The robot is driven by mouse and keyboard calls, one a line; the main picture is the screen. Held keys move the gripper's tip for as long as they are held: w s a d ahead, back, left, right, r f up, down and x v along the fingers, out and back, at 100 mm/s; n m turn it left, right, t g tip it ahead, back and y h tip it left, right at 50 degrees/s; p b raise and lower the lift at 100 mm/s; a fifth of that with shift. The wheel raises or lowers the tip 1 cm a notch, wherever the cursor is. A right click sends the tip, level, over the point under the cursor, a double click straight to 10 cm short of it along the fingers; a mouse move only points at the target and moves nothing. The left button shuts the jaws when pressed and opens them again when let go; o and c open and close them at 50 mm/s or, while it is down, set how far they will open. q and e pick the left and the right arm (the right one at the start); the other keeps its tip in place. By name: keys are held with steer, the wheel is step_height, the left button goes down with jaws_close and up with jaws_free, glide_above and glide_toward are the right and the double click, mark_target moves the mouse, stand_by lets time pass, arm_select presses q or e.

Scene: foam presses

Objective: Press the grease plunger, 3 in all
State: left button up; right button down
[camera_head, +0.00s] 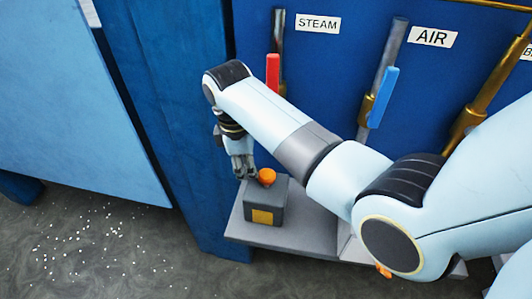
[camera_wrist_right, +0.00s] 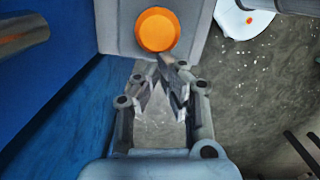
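The grease plunger shows as an orange round knob (camera_head: 267,176) on top of a dark grey box (camera_head: 265,205) with a yellow-orange label. In the right wrist view the knob (camera_wrist_right: 157,30) is seen from above, just beyond the fingertips. My right gripper (camera_head: 244,175) points down close beside the knob, on its left. In the wrist view its fingers (camera_wrist_right: 159,64) come together at the tips with nothing between them. Whether the tips touch the knob I cannot tell. My left gripper is in neither view.
The box stands on a grey shelf (camera_head: 300,234) in front of a blue panel (camera_head: 340,70). Behind my right arm are a red-handled STEAM valve (camera_head: 273,73), a blue-handled AIR valve (camera_head: 383,97) and a brass pipe (camera_head: 490,95). White specks lie on the floor (camera_head: 90,240).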

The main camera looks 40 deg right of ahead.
step_height(320, 180, up, 11)
steer(key=shift+w+a+r, duration=0.2)
steer(key=shift+w+a, duration=0.15)
steer(key=shift+a, duration=0.1)
stand_by(0.4)
